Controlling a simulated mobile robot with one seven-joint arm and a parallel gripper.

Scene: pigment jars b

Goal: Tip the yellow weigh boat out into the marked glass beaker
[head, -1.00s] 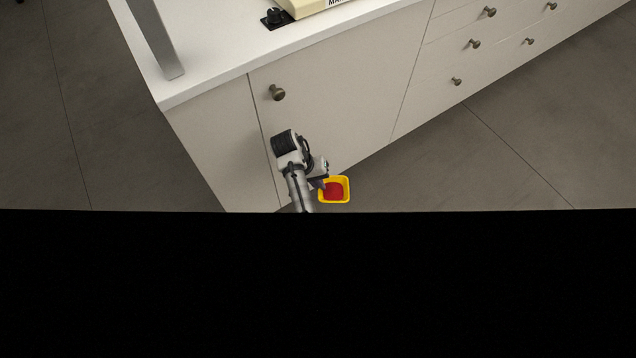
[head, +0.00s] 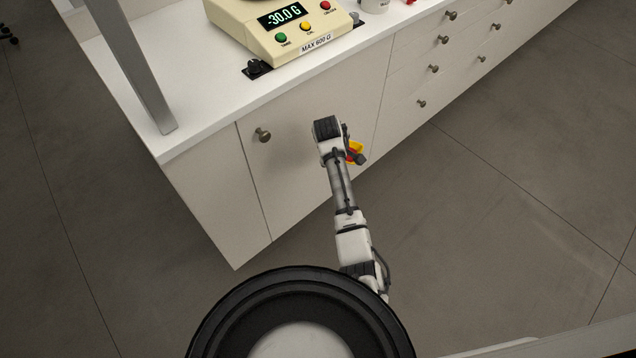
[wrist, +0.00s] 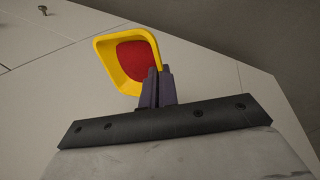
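The yellow weigh boat (wrist: 109,52) holds red powder (wrist: 138,62) and is out in front of my gripper in the wrist view. My gripper (wrist: 156,82) has its dark fingers together on the near wall of the boat. In the head view the boat (head: 356,148) is mostly hidden behind my wrist, beside the cabinet front and below the counter top. The marked glass beaker does not show in any view.
A cream balance (head: 285,32) reading -30.0 G stands on the white counter (head: 205,95). A white container (head: 375,5) is right of it. A grey post (head: 130,65) rises at the counter's left end. Cabinet knobs (head: 263,135) stick out; the floor to the right is clear.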

